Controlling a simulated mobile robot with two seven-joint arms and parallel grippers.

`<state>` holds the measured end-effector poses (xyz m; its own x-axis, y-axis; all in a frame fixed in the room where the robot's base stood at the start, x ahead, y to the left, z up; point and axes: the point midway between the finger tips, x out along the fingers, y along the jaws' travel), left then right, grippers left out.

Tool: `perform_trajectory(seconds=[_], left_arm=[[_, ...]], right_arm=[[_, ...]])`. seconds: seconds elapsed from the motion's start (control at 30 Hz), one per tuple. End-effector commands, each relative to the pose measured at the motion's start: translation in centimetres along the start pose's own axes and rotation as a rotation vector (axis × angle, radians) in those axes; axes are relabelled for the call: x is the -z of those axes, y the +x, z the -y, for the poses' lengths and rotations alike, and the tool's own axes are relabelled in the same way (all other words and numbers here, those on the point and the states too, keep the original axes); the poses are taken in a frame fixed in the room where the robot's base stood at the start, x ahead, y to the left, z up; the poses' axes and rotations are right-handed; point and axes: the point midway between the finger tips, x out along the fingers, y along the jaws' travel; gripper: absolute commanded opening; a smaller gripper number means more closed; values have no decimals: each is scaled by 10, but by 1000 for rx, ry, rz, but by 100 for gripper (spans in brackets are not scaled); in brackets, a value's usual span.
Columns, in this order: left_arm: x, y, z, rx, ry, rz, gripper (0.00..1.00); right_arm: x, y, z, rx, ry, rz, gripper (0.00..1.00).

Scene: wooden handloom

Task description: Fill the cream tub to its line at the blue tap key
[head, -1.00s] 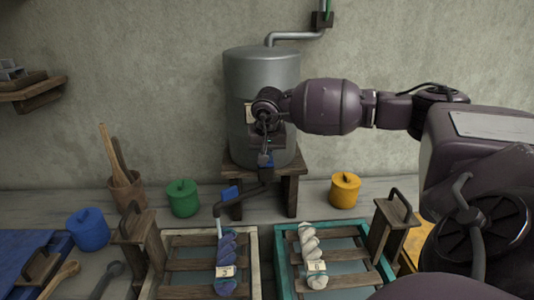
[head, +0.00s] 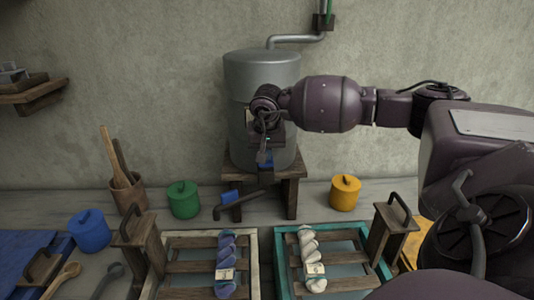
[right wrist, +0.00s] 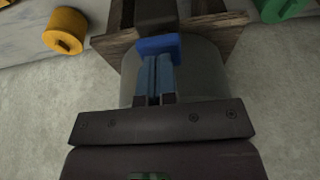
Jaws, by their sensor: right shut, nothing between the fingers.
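The cream tub (head: 255,235) stands on the bench below the grey tank, with dark slats across it and grey-blue liquid between them. Its fill line cannot be made out. A blue-purple skein (head: 226,252) with a tag lies on the slats. The dark spout (head: 245,197) swings out left over the tub's back edge, with a blue piece on it. No stream shows from its tip. My right gripper (head: 265,152) is shut and empty, pointing down at the blue tap key (right wrist: 158,45), its fingertips at or touching the key. My left gripper is out of view.
The tank (head: 262,85) stands on a wooden stool. A teal tub (head: 283,262) with a white skein is right of the cream tub. Blue (head: 90,232), green (head: 184,200) and yellow (head: 345,193) lidded pots stand around. Handled wooden posts flank the tubs.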

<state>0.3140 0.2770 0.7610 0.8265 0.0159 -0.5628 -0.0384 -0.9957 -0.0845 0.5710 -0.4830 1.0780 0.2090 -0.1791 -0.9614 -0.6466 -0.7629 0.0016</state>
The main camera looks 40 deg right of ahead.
Motion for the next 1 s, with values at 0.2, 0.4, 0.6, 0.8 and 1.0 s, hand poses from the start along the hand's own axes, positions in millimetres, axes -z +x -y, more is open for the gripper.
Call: perform_trajectory(seconds=[0.2, 0.4, 0.6, 0.8, 1.0], left_arm=[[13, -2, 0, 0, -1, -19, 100], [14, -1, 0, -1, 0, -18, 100], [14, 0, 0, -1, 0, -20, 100], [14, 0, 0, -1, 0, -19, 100], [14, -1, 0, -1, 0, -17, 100]], right_arm=[[6, -51, 0, 7, 4, -17, 0], [6, -90, 0, 8, 6, -19, 0], [6, -114, 0, 7, 7, -19, 0], [6, -122, 0, 7, 7, -18, 0], [6, -122, -1, 6, 7, -19, 0]])
